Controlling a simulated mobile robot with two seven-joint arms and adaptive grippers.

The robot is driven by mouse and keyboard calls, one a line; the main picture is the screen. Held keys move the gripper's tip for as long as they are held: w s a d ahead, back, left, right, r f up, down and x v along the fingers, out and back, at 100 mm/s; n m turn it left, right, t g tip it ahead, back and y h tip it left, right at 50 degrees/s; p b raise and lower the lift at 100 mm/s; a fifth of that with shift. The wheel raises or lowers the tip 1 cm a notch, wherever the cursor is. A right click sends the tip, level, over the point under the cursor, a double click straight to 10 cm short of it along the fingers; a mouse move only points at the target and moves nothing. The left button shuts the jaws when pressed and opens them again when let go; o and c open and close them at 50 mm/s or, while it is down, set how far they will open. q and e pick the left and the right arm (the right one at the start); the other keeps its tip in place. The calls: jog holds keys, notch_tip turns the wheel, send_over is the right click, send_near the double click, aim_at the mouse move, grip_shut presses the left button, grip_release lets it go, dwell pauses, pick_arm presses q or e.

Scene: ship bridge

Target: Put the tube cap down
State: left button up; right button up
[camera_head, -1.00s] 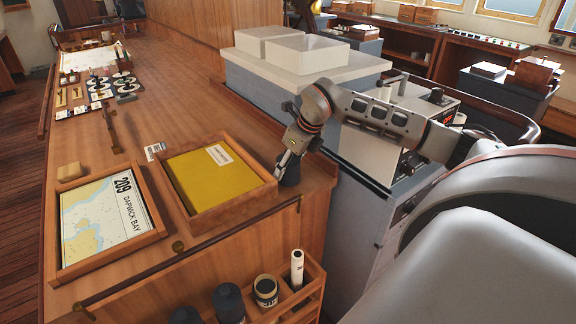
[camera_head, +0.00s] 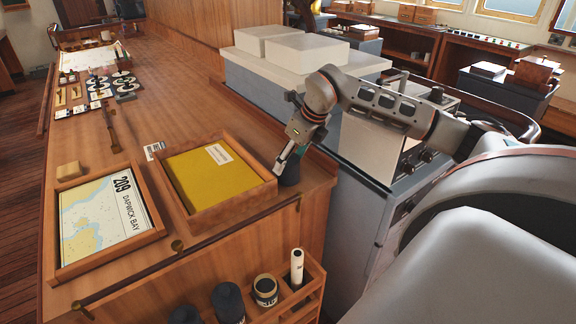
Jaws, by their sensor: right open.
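The tube cap (camera_head: 291,177) appears as a small dark round piece standing on the wooden counter, right of the yellow-filled tray. My right gripper (camera_head: 282,164) points down beside and partly in front of it. Its fingers are open; whether one still touches the cap I cannot tell. A dark tube with a light rim and label (camera_head: 265,291) stands in the rack at the counter's front. My left gripper is not in view.
The wooden tray with a yellow book (camera_head: 203,177) is just left of my right gripper. A framed chart (camera_head: 100,220) lies further left. The rack (camera_head: 318,272) holds several dark tubes and a white roll (camera_head: 297,268). A grey console (camera_head: 365,205) stands to the right.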

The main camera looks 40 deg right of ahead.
jog(key=v, duration=0.9)
dwell(0.3)
